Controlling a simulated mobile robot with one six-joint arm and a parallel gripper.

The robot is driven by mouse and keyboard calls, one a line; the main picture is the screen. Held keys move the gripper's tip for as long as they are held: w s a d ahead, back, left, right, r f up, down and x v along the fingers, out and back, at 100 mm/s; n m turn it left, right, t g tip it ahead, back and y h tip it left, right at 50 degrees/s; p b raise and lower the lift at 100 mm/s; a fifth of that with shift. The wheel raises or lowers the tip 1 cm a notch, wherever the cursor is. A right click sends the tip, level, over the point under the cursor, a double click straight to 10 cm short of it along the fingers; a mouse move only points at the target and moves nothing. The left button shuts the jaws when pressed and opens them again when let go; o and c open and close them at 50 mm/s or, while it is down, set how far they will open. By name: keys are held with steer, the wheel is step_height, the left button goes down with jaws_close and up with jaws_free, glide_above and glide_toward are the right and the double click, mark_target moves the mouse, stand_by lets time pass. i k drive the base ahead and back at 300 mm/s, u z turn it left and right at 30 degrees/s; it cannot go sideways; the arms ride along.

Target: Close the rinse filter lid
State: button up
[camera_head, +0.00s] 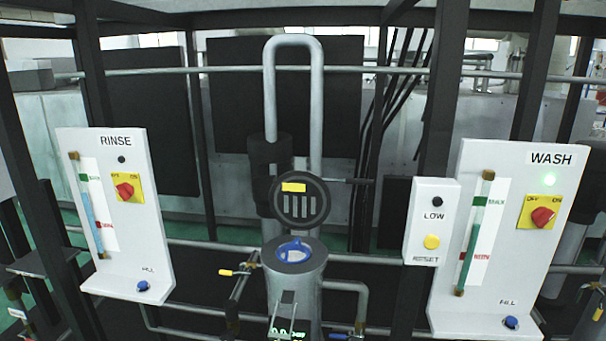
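A round dark lid (301,209) with slots and a yellow label stands raised, roughly upright, at the middle of the head view. It is above and behind the open top of a grey cylindrical filter housing (296,275). A blue ring (293,252) with a pale middle shows inside the housing's mouth. The lid is open, and no marking that I can read says rinse on this filter. My gripper is not in view.
A white RINSE panel (122,220) stands at left, a white WASH panel (500,240) at right. A LOW/RESET box (431,220) is beside the WASH panel. Yellow-handled valve (232,272) and pipes flank the housing. A tall looped pipe (316,110) rises behind the lid. Dark frame posts surround everything.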

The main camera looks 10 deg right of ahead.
mark_target(298, 198)
steer(key=z, duration=0.05)
steer(key=k, duration=1.3)
steer(key=u, duration=0.3)
steer(key=i, duration=0.55)
steer(key=u, duration=0.65)
steer(key=i, duration=1.65)
steer(key=z, duration=0.1)
